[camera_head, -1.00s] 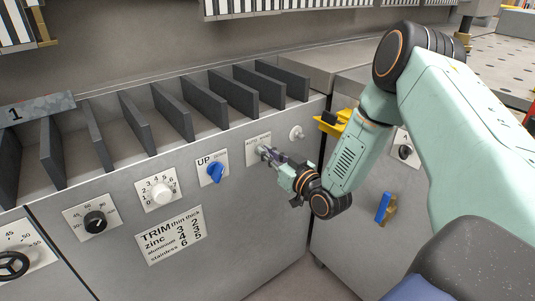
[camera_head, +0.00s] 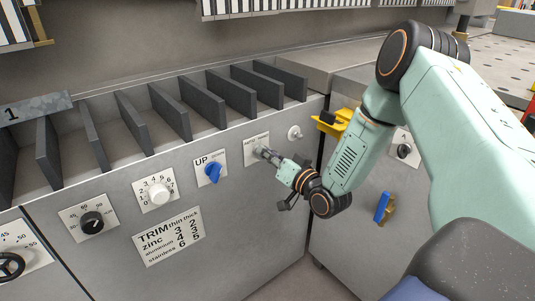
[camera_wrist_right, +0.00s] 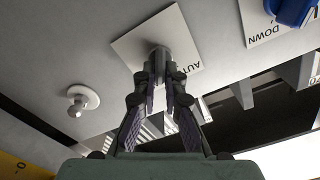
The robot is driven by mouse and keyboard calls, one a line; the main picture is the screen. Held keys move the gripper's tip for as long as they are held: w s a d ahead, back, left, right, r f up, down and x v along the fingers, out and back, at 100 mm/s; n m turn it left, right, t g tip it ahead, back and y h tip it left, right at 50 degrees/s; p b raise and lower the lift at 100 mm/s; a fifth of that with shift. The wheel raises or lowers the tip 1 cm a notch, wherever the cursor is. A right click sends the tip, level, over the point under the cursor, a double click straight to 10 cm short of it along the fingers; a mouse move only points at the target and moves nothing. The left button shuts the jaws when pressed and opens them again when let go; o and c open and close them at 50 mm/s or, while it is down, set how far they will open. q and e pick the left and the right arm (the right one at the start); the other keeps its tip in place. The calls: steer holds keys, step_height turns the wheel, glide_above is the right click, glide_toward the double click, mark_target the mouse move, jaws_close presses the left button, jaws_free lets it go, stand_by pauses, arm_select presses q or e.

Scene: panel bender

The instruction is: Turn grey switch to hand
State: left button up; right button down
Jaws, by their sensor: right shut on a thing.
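The grey switch (camera_wrist_right: 159,58) sits on a white label plate (camera_wrist_right: 183,27) that reads AUTO in the right wrist view; the rest of the lettering is hidden. In the head view the same plate (camera_head: 250,143) is on the grey front panel, right of the blue UP switch. My right gripper (camera_head: 266,154) is at the switch, its fingers closed around the knob. In the right wrist view the fingertips (camera_wrist_right: 160,75) meet at the switch and cover part of it. My left gripper is not in view.
The blue switch (camera_head: 213,172), a white dial (camera_head: 158,192) and a black dial (camera_head: 93,222) are left on the panel. A small round knob (camera_head: 295,132) is close on the right. A yellow bracket (camera_head: 333,122) stands near my right arm.

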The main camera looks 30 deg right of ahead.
steer(key=shift+f, duration=0.1)
steer(key=c, duration=1.4)
jaws_free()
steer(key=shift+c, duration=0.2)
steer(key=s+d, duration=0.1)
steer(key=s, duration=1.1)
